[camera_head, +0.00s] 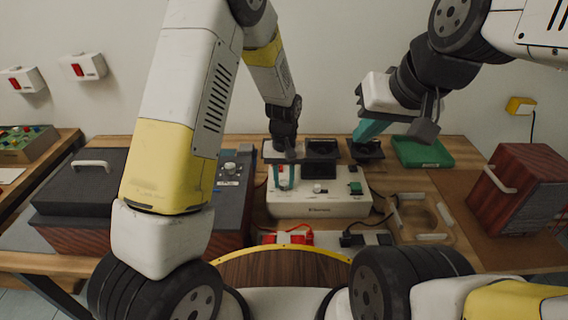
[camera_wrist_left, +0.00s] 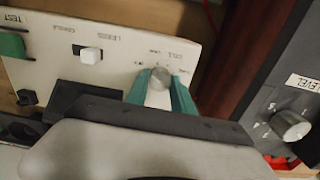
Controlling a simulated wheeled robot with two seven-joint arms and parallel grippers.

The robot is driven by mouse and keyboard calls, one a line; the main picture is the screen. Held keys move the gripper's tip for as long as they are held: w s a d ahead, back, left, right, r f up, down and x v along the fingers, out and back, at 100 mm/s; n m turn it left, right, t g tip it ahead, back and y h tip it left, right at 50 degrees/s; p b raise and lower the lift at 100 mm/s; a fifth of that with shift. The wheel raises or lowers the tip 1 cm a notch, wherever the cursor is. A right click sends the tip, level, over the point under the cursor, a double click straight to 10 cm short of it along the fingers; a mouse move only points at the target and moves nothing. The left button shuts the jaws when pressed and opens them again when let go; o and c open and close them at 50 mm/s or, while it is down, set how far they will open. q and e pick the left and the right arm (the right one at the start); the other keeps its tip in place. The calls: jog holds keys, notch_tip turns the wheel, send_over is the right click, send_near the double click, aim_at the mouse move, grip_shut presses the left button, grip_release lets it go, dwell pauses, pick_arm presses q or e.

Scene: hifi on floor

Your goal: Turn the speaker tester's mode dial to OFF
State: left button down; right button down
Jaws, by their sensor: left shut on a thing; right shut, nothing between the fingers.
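The speaker tester (camera_head: 318,209) is a white box with a sloped panel on the table, in the middle of the head view. Its mode dial is a round silver knob (camera_wrist_left: 160,77) on the panel in the left wrist view, with small labels around it too blurred to read. My left gripper (camera_head: 285,178) reaches down to the tester's left side, and its teal fingers (camera_wrist_left: 163,92) are shut on the dial from both sides. Which mode the dial points to cannot be told. My right gripper (camera_head: 366,131) is shut and empty above the table, behind and right of the tester.
The panel also has a white knob (camera_wrist_left: 90,54) and a green button (camera_wrist_left: 12,45). A dark unit with a LEVEL knob (camera_wrist_left: 291,125) stands close beside the tester. A green tray (camera_head: 424,152), a wooden frame (camera_head: 452,212) and a red-brown speaker (camera_head: 520,190) are to the right.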

aim_at(284, 182)
pick_arm(q)
jog(key=shift+n, duration=0.5)
jog(key=c, duration=1.1)
grip_release()
notch_tip(284, 182, up, 7)
jog(key=shift+r, duration=0.4)
